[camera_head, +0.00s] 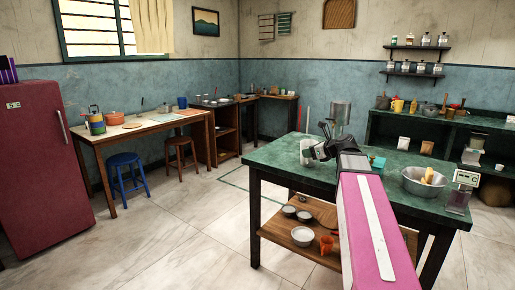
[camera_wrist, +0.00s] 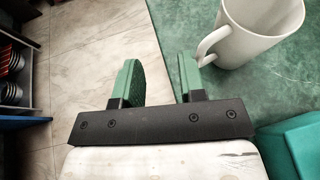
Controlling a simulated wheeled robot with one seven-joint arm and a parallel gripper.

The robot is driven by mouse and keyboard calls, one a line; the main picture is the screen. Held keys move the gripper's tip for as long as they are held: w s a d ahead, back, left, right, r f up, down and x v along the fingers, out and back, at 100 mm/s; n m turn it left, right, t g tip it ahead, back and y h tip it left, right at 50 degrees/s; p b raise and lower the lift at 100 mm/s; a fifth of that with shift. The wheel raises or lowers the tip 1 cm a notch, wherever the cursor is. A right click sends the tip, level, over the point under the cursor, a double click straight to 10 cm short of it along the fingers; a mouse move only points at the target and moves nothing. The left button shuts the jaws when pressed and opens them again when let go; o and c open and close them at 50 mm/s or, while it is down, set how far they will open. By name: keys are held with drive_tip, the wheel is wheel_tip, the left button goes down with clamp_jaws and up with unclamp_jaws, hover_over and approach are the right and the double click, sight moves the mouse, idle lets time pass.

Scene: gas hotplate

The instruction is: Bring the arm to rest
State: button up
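My arm reaches forward over the green table (camera_head: 280,160). My gripper (camera_head: 326,128) is above the tabletop in the head view, small and dark. In the wrist view my gripper (camera_wrist: 157,62) has its two green fingers apart, with only floor and the table edge showing between them. A white mug (camera_wrist: 255,30) stands upright on the table to the right of the fingers. Its handle is close to the right finger; I cannot tell if they touch. The mug (camera_head: 306,152) also shows left of my arm in the head view.
A teal box (camera_wrist: 295,145) lies near my gripper's right side. A metal bowl (camera_head: 424,183) with yellow things and a scale-like device (camera_head: 463,185) stand on the table's right. The floor (camera_head: 190,235) at left is clear.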

drive_tip(key=s+a+f+n+g+h, duration=0.1)
drive_tip(key=s+f+n+g+h, duration=0.2)
drive_tip(key=s+f+n, duration=0.3)
drive_tip(key=s+a+f+n+g+h, duration=0.1)
drive_tip(key=s+f+n+g+h, duration=0.1)
drive_tip(key=s+f+n, duration=0.5)
drive_tip(key=s+a+f+n+g+h, duration=0.2)
drive_tip(key=s+f+n, duration=0.5)
drive_tip(key=f+n, duration=0.6)
wheel_tip(320, 180, down, 9)
drive_tip(key=g+h, duration=0.1)
drive_tip(key=g, duration=0.1)
drive_tip(key=shift+g+h, duration=0.3)
drive_tip(key=shift+g, duration=0.1)
